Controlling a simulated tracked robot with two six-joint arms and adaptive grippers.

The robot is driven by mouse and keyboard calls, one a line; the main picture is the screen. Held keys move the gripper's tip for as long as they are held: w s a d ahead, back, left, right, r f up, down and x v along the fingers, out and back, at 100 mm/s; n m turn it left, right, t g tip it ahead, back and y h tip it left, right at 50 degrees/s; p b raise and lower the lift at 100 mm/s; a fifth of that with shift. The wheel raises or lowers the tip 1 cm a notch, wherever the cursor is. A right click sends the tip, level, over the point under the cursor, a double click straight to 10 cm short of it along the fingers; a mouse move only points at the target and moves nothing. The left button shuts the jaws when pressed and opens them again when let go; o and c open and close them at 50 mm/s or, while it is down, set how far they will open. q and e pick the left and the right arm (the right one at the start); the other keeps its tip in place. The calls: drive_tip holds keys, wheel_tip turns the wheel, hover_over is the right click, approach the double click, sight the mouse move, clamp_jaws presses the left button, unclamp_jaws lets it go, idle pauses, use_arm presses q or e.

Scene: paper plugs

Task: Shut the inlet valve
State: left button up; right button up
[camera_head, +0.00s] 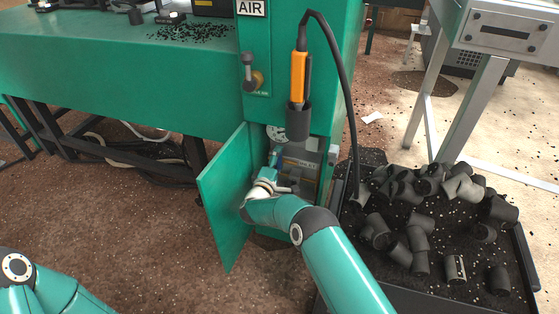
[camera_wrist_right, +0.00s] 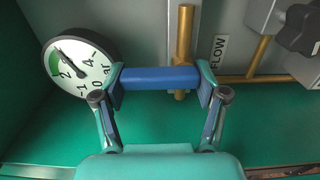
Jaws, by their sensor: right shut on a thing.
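In the right wrist view, a blue valve lever (camera_wrist_right: 158,77) lies crosswise to an upright brass pipe (camera_wrist_right: 185,45). My right gripper (camera_wrist_right: 160,86) is shut on this lever, one finger near each end. In the head view my right gripper (camera_head: 274,160) reaches into the open lower cabinet of the green machine, and the lever is hidden there. A grey block (camera_head: 302,165) with a small label, hard to read, sits in the cabinet. My left gripper is out of view; only part of my left arm shows at the lower left.
A round pressure gauge (camera_wrist_right: 80,65) sits close left of the lever. The green cabinet door (camera_head: 225,205) stands open left of my right arm. A black tray (camera_head: 455,290) with dark plugs is at the right.

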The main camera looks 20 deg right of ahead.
drive_tip(key=shift+a+f, duration=0.2)
drive_tip(key=shift+a, duration=0.15)
drive_tip(key=o, duration=0.9)
drive_tip(key=shift+o, duration=1.3)
drive_tip(key=shift+d, duration=0.15)
drive_tip(key=shift+r, duration=0.1)
drive_tip(key=shift+s, duration=0.1)
drive_tip(key=v, duration=1.1)
drive_tip(key=shift+s+a, duration=0.25)
drive_tip(key=shift+s, duration=0.05)
